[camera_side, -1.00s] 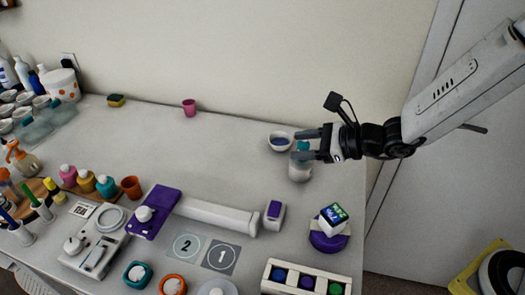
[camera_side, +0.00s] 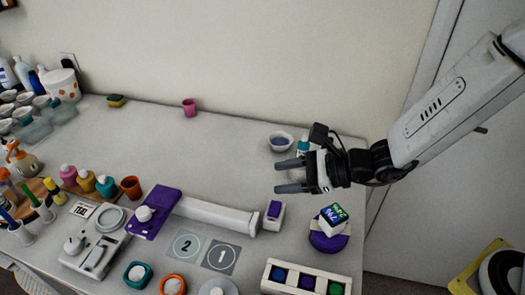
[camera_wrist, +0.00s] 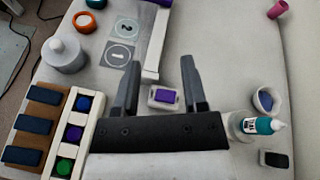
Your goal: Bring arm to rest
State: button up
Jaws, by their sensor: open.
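My gripper (camera_side: 291,176) is open and empty, above the right part of the grey table (camera_side: 240,160). In the wrist view its two dark fingers (camera_wrist: 158,85) stand apart with a small white block with a purple top (camera_wrist: 163,97) seen between and below them. That block also shows in the side view (camera_side: 274,215), on the table to the lower left of my gripper.
A white bowl with blue contents (camera_side: 281,141) stands behind my gripper. A purple round device with a lit screen (camera_side: 329,228) and a rack of coloured jars (camera_side: 307,281) are near the right front. A pink cup (camera_side: 189,107) stands at the back. The table's middle is clear.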

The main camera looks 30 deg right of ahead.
jog(key=shift+s, duration=0.1)
jog(key=s+d+f+n+g+h, duration=0.1)
jog(key=s+d+n+g, duration=0.1)
jog(key=s+d+n, duration=0.1)
jog(key=s+d+f+n+g+h, duration=0.2)
jog(key=d+n, duration=0.1)
jog(key=n, duration=0.2)
jog(key=s+d+f+n+g+h, duration=0.1)
jog(key=s+d+f+n+g, duration=0.1)
jog(key=n, duration=0.3)
jog(key=shift+s+d+g+h, duration=0.3)
jog(key=shift+s+d+g, duration=0.2)
jog(key=shift+s+d, duration=0.35)
jog(key=d+n+t+h, duration=0.1)
jog(key=d+n+h, duration=0.5)
jog(key=d+n, duration=0.3)
jog(key=shift+w+d, duration=0.4)
jog(key=shift+d, duration=1.85)
